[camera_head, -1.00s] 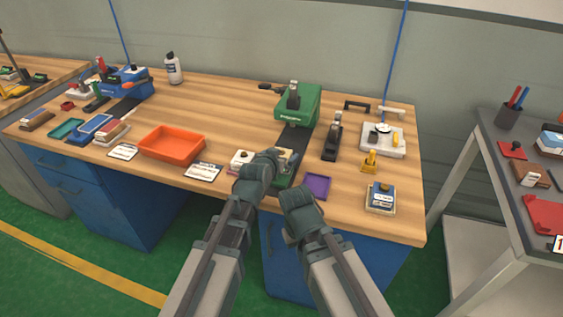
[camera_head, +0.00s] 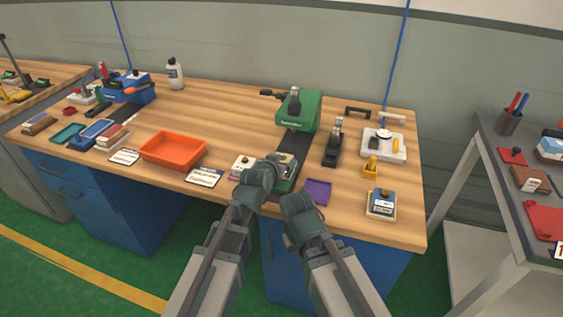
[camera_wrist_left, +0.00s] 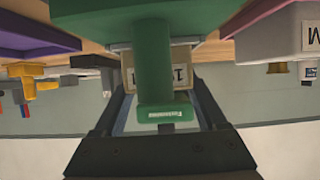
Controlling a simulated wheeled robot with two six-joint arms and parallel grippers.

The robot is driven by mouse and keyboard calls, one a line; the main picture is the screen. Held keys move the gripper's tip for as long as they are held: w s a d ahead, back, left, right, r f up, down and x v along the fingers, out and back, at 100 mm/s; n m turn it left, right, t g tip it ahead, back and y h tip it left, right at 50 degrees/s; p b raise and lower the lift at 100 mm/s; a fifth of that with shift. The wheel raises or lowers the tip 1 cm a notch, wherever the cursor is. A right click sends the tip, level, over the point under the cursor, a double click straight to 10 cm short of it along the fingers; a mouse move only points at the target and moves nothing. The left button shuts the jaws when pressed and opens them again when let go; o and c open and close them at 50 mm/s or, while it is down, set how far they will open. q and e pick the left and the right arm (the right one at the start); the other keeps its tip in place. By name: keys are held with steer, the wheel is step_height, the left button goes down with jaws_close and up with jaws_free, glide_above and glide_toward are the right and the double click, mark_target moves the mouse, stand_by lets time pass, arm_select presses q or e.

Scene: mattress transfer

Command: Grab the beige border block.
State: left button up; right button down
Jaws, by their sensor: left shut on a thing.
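A beige block (camera_wrist_left: 182,77) with a pale numbered label shows between the fingers of my left gripper (camera_wrist_left: 160,84) in the left wrist view. A green part with a lettered end partly hides it. In the head view, my left gripper (camera_head: 268,170) is at the front middle of the bench, by the small green fixture (camera_head: 287,184); its fingertips are hard to make out. It is shut on the beige block. My right gripper (camera_head: 300,203) is just to the right, near the bench's front edge, its jaws not clear.
A purple tray (camera_head: 319,191) lies close to the right gripper. An orange tray (camera_head: 173,149) and a label card (camera_head: 204,177) are to the left. A green machine (camera_head: 298,110) stands behind, with a black plane-like tool (camera_head: 334,143) beside it.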

mark_target(282, 160)
arm_select(q)
step_height(282, 160, up, 10)
steer(key=p, duration=0.9)
steer(key=shift+p, duration=0.3)
